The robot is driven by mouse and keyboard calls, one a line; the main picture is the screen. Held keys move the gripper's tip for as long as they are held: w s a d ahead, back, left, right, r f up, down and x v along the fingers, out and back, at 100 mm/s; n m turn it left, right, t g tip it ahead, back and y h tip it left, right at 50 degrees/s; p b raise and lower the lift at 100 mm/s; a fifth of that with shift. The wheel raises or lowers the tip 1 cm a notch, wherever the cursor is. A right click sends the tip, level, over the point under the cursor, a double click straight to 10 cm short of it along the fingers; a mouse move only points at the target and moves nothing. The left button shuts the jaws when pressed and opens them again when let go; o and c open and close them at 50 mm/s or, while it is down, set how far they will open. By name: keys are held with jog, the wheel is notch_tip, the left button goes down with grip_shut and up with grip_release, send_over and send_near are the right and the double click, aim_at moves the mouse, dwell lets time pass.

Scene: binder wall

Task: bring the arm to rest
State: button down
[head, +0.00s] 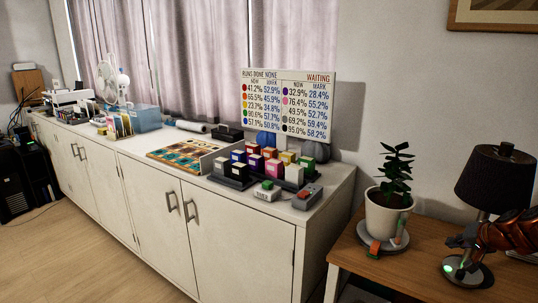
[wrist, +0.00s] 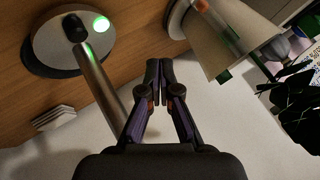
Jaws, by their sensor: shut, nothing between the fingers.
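My arm (head: 505,237), orange and black, reaches in from the right edge of the head view, over the wooden side table (head: 355,262). My gripper (head: 455,242) is in front of the black-shaded lamp (head: 495,180). In the wrist view my gripper (wrist: 159,70) has its two dark fingers together, with nothing between them. The lamp's round base (wrist: 50,45), with a lit green spot, and its metal stem (wrist: 100,85) are left of the fingers there. Whether the fingers touch the lamp I cannot tell.
A potted plant (head: 388,215) stands on a saucer left of my gripper. A long white cabinet (head: 240,235) carries coloured blocks (head: 268,165), a patterned board (head: 185,155), a percentage sign (head: 288,105) and a fan (head: 112,82).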

jog(key=s+a+r+n+g+y+p, duration=0.1)
jog(key=a+r+n+y, duration=0.2)
jog(key=a, duration=0.9)
jog(key=s+a+r+n+g, duration=0.2)
jog(key=a+r, duration=0.2)
jog(key=a, duration=0.8)
jog(key=s+a+n+g, duration=0.3)
jog(key=s+a, duration=0.8)
jog(key=a, duration=0.2)
jog(key=s+f+g+h+p, duration=0.1)
jog(key=s+g+h, duration=0.1)
jog(key=s, duration=1.1)
jog(key=s+a+f+g+h+p, duration=0.1)
jog(key=s+f+g, duration=0.1)
jog(key=s, duration=1)
jog(key=shift+s+a+f+g+h, duration=0.2)
jog(key=shift+s+f+g+h, duration=0.05)
jog(key=shift+s+g+h, duration=0.15)
